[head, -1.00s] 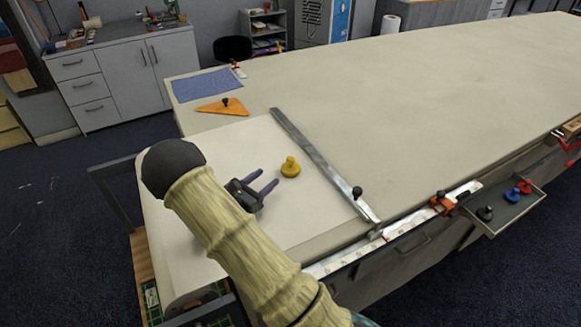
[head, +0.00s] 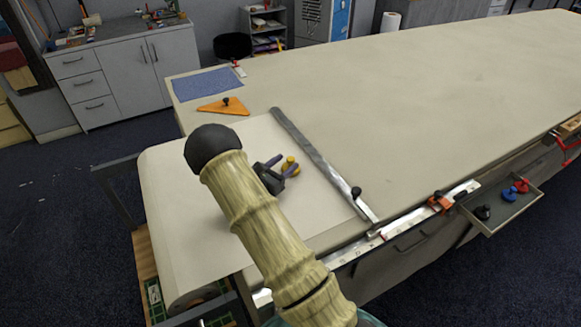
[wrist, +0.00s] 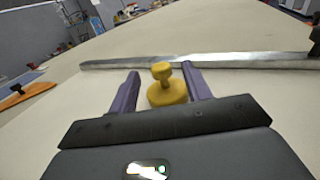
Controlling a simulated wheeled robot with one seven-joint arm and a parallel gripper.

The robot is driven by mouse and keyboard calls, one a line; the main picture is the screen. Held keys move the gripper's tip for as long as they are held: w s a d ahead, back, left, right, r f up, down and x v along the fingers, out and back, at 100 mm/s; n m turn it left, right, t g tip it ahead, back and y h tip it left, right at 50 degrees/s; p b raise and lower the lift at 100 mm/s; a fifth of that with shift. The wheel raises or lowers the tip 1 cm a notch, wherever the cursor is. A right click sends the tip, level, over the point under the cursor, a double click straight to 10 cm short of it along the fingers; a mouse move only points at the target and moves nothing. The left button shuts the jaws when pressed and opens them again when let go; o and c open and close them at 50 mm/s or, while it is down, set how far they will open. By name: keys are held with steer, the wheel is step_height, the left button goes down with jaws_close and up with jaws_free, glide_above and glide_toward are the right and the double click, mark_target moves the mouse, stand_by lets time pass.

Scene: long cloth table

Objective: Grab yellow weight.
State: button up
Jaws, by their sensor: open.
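The yellow weight (head: 291,166) is a round base with a knob on top and stands upright on the pale sheet at the near left part of the table. It also shows in the wrist view (wrist: 167,91). My gripper (head: 281,164) is open with its two purple fingers low over the sheet. In the wrist view my gripper's fingers (wrist: 160,88) stand on either side of the weight, with a gap visible at the left. In the head view part of the weight is hidden behind the fingers.
A metal straightedge (head: 318,157) with a black knob lies just beyond the weight. An orange triangle (head: 222,106) and a blue cloth (head: 208,84) lie at the far left. A side tray (head: 505,211) holds black, blue and red weights. The table's middle is clear.

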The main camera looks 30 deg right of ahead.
mark_target(288, 161)
steer(key=x, duration=0.3)
steer(key=shift+w+d+p, duration=0.1)
steer(key=shift+d+p, duration=0.1)
steer(key=shift+p, duration=0.1)
steer(key=shift+r, duration=0.1)
jaws_close()
